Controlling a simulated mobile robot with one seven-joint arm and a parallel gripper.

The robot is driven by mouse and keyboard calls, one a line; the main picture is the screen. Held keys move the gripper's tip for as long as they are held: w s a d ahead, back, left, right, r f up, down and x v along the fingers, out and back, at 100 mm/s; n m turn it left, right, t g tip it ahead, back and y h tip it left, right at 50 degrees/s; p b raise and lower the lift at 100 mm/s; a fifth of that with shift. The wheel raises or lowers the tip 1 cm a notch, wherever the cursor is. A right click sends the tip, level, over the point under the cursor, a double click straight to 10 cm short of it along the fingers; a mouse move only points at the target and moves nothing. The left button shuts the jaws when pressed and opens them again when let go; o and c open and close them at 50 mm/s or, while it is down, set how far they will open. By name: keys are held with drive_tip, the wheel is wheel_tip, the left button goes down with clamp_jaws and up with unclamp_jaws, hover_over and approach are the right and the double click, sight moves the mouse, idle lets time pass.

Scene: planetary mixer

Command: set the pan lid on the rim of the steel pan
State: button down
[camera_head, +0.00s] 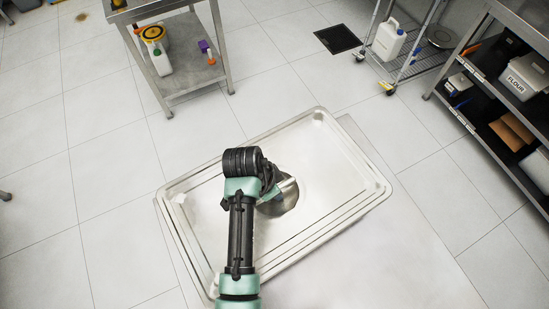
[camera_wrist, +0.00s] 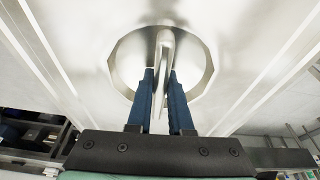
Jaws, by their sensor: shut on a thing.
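The pan lid (camera_head: 335,175) is a large rectangular steel sheet with stepped edges and a round recess in its middle. It lies roughly flat below my arm in the head view and fills most of the wrist view (camera_wrist: 85,50). My gripper (camera_head: 284,190) is over the recess. In the wrist view, its two blue fingers (camera_wrist: 160,76) are shut on the lid's upright steel handle (camera_wrist: 164,45). I cannot make out the steel pan as a separate thing; the lid may cover it. I cannot tell whether the lid touches a rim.
A pale flat surface (camera_head: 410,255) shows beneath and right of the lid. A steel table (camera_head: 185,75) with bottles on its lower shelf stands at the back left. A shelf unit (camera_head: 487,115) with a flour bin (camera_head: 524,76) stands at the right. Tiled floor (camera_head: 110,170) lies open at left.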

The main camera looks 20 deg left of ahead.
drive_tip(key=shift+f+b, duration=0.55)
drive_tip(key=shift+f, duration=0.2)
drive_tip(key=c, duration=0.8)
unclamp_jaws()
drive_tip(key=shift+o, duration=0.3)
drive_tip(key=shift+s+f, duration=0.1)
drive_tip(key=shift+f, duration=0.05)
drive_tip(key=b+v, duration=0.1)
drive_tip(key=v, duration=1.2)
